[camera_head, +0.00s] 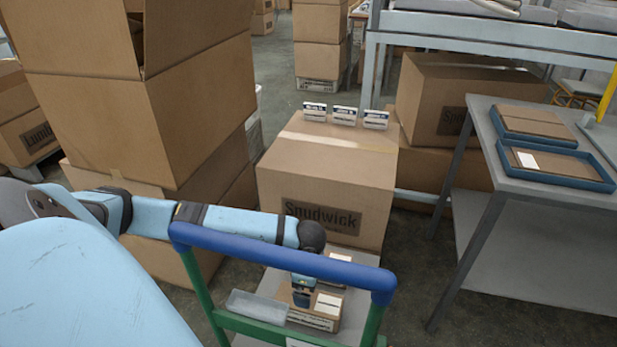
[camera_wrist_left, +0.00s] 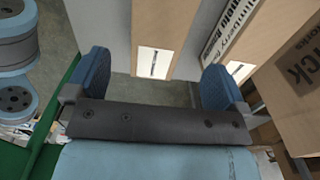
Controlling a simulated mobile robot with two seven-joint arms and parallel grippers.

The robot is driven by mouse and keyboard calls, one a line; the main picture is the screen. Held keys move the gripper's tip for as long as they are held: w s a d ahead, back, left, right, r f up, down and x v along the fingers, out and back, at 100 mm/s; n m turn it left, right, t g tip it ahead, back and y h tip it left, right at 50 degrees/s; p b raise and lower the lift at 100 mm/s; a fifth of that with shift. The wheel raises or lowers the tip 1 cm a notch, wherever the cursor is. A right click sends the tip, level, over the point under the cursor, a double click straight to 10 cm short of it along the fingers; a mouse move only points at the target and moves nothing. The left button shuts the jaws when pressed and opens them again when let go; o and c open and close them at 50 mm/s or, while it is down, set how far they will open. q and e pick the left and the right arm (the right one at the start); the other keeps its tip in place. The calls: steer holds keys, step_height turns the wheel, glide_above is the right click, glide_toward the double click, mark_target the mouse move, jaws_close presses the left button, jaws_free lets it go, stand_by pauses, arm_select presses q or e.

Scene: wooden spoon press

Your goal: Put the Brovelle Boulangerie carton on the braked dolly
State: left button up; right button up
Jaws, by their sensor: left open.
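A trolley with a blue handle bar (camera_head: 270,261) and green posts stands in front of me; I see no brake on it. Behind the handle, a small brown carton with white labels (camera_head: 326,311) sits low down, with another labelled carton behind it. Their print is too small to read, so I cannot tell which is Brovelle Boulangerie. My left gripper (camera_head: 303,292) points down over these cartons. In the left wrist view my left gripper (camera_wrist_left: 155,80) is open, with a white-labelled carton (camera_wrist_left: 153,40) beyond the gap between its fingers. My right gripper is not in view.
A large Spudwick carton (camera_head: 330,179) stands behind the trolley with three small signs on top. Tall stacked cartons (camera_head: 150,110) crowd the left. A grey table (camera_head: 482,125) with blue trays is at right. A clear bin (camera_head: 257,306) sits beside the small cartons.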

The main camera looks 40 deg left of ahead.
arm_select(q)
steer(key=shift+r+p, duration=0.35)
steer(key=shift+r, duration=0.95)
